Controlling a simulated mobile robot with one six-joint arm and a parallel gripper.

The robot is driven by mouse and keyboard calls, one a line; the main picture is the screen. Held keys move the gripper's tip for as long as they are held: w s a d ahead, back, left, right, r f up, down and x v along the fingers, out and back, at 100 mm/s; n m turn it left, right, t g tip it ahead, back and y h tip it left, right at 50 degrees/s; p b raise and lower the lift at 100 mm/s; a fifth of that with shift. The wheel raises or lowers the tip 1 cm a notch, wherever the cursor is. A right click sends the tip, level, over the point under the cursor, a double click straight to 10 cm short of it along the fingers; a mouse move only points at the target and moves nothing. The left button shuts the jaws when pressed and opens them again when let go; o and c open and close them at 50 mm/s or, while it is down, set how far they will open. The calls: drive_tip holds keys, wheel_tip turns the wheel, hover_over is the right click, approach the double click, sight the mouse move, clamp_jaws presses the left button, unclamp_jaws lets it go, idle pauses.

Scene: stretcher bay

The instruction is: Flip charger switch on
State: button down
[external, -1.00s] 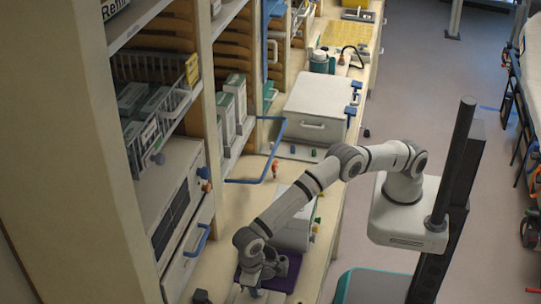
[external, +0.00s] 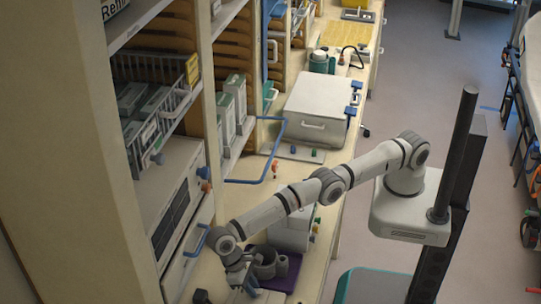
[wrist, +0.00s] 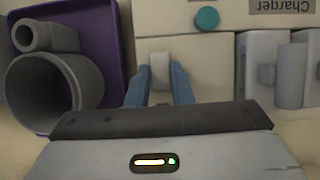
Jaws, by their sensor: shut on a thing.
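The charger (wrist: 215,48) shows in the wrist view as a pale panel with an upside-down "Charger" label (wrist: 281,6). A small light-grey switch lever (wrist: 160,66) stands out from its left part. My gripper (wrist: 160,82) has its two blue fingers on either side of the lever and is shut on it. In the external view my gripper (external: 240,279) is low over the counter, near the bottom edge. The charger is mostly hidden or cut off there. Which way the switch is set cannot be told.
A purple tray (wrist: 122,30) with a grey mug-like holder (wrist: 60,92) is left of the charger in the wrist view. A teal knob (wrist: 207,18) and grey blocks (wrist: 260,70) are close by on the right. Shelves (external: 180,90) line the counter's left side.

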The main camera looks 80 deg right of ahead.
sight(256, 290)
drive_tip(key=c, duration=1.3)
unclamp_jaws()
drive_tip(key=shift+s+a+t+b, duration=0.1)
drive_tip(key=shift+t+b, duration=0.2)
drive_tip(key=shift+t, duration=0.2)
drive_tip(key=t+b, duration=0.2)
drive_tip(key=s+t+b, duration=0.1)
drive_tip(key=t+b, duration=0.1)
drive_tip(key=b, duration=0.1)
drive_tip(key=shift+s+f, duration=0.1)
drive_tip(key=shift+s, duration=0.05)
wheel_tip(256, 290, up, 9)
drive_tip(key=shift+t+y, duration=0.4)
drive_tip(key=shift+t, duration=0.1)
drive_tip(key=w+d+r, duration=0.2)
drive_tip(key=d+r, duration=0.2)
drive_tip(key=d, duration=0.3)
drive_tip(key=w+d+r, duration=0.2)
drive_tip(key=d+r, duration=0.2)
drive_tip(key=d, duration=0.3)
drive_tip(key=w+d+r, duration=0.2)
drive_tip(key=d+r, duration=0.3)
drive_tip(key=d, duration=0.3)
drive_tip(key=shift+w+r+p, duration=0.1)
drive_tip(key=shift+w+p, duration=0.1)
drive_tip(key=shift+p, duration=0.15)
